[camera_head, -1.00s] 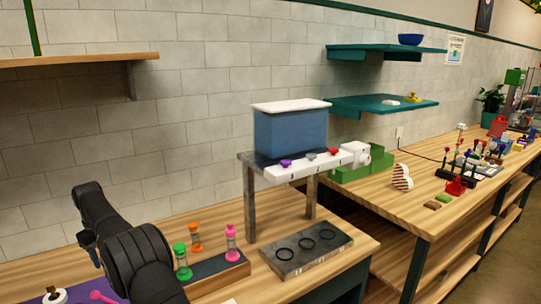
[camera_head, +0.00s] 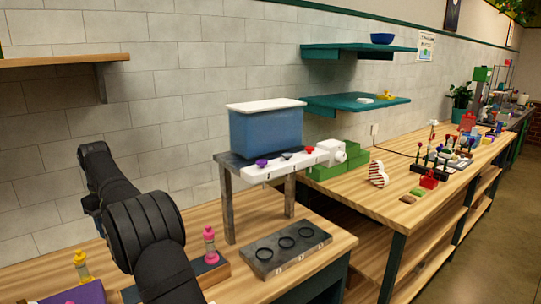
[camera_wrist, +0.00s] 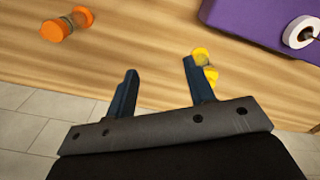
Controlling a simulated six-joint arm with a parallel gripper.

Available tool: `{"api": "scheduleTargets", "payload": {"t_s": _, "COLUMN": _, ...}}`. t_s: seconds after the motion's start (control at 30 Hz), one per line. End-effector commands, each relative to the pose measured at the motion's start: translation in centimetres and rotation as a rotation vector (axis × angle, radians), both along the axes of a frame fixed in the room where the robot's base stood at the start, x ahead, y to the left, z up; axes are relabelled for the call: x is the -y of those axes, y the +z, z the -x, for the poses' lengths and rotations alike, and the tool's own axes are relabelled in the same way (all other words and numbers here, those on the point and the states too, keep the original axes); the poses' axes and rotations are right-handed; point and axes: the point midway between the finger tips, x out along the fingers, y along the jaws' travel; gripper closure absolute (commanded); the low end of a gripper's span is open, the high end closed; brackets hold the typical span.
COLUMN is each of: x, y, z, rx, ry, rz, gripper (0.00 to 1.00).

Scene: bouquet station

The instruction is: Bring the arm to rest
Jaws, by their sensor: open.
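My arm (camera_head: 145,225) rises from the lower left of the head view, bent over the near bench. My gripper (camera_wrist: 159,66) shows in the wrist view, with its two dark fingers apart and nothing between them. A yellow bottle-like piece (camera_wrist: 205,62) shows just beside and partly behind the right finger; I cannot tell whether they touch. The gripper cannot be made out in the head view.
A pink vial (camera_head: 210,245) stands right of my arm.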

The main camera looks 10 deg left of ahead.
Motion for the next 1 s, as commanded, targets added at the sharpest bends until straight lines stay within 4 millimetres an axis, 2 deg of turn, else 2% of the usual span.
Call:
{"api": "scheduleTargets", "payload": {"t_s": 0.03, "x": -0.3, "y": 1.2, "z": 0.1, "rx": 0.003, "ry": 0.003, "rz": -0.004, "gripper": 0.51}}
{"api": "scheduleTargets", "payload": {"t_s": 0.2, "x": -0.3, "y": 4.2, "z": 0.1, "rx": 0.003, "ry": 0.003, "rz": -0.004, "gripper": 0.51}}
{"api": "scheduleTargets", "payload": {"t_s": 0.5, "x": -0.3, "y": 8.2, "z": 0.1, "rx": 0.002, "ry": 0.003, "rz": -0.003, "gripper": 0.51}}
{"api": "scheduleTargets", "payload": {"t_s": 0.73, "x": 0.0, "y": 10.0, "z": 0.0, "rx": 0.002, "ry": 0.002, "rz": -0.003, "gripper": 0.51}}
{"api": "scheduleTargets", "payload": {"t_s": 1.0, "x": 1.4, "y": 10.3, "z": -0.7, "rx": 0.000, "ry": 0.003, "rz": -0.001, "gripper": 0.51}}
